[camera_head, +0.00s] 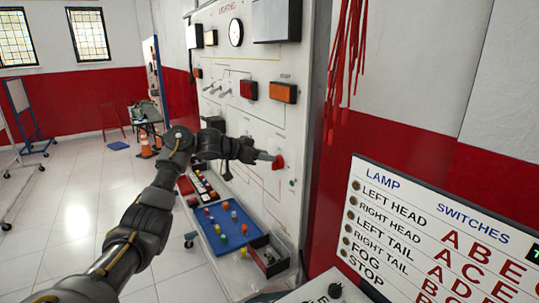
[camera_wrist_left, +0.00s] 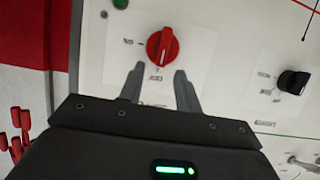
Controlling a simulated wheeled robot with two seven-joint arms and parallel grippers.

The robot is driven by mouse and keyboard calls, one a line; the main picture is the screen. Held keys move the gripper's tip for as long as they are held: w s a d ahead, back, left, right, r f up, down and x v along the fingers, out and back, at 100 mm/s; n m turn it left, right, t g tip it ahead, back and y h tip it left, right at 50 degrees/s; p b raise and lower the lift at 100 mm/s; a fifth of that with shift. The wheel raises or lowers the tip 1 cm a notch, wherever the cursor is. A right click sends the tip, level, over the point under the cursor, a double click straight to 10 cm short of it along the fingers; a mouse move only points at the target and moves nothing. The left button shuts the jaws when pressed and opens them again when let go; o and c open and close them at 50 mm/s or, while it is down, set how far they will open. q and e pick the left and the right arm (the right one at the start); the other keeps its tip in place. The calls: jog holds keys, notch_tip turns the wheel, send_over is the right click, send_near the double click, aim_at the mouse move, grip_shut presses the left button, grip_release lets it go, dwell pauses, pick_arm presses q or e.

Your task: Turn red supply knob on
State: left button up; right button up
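The red supply knob (camera_head: 278,162) is on the lower right of the white upright panel (camera_head: 240,100). In the left wrist view the red knob (camera_wrist_left: 162,47) has a raised grip standing nearly upright, on a white plate with small blurred labels to its left and below. My left gripper (camera_head: 266,157) is right at the knob in the head view. In the left wrist view my left gripper (camera_wrist_left: 160,76) is open, its two fingers apart. The fingertips lie just below the knob in the picture, one to each side; contact cannot be told. My right gripper is not in view.
A black knob (camera_wrist_left: 293,82) sits to the right of the red one in the wrist view. A blue tray (camera_head: 228,228) with small coloured parts is below the panel. Red strips (camera_head: 350,50) hang on the right, above a lamp switch board (camera_head: 440,240). Open floor lies left.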

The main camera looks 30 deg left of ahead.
aim_at(276, 163)
pick_arm(q)
jog(key=shift+x, duration=1.25)
grip_shut()
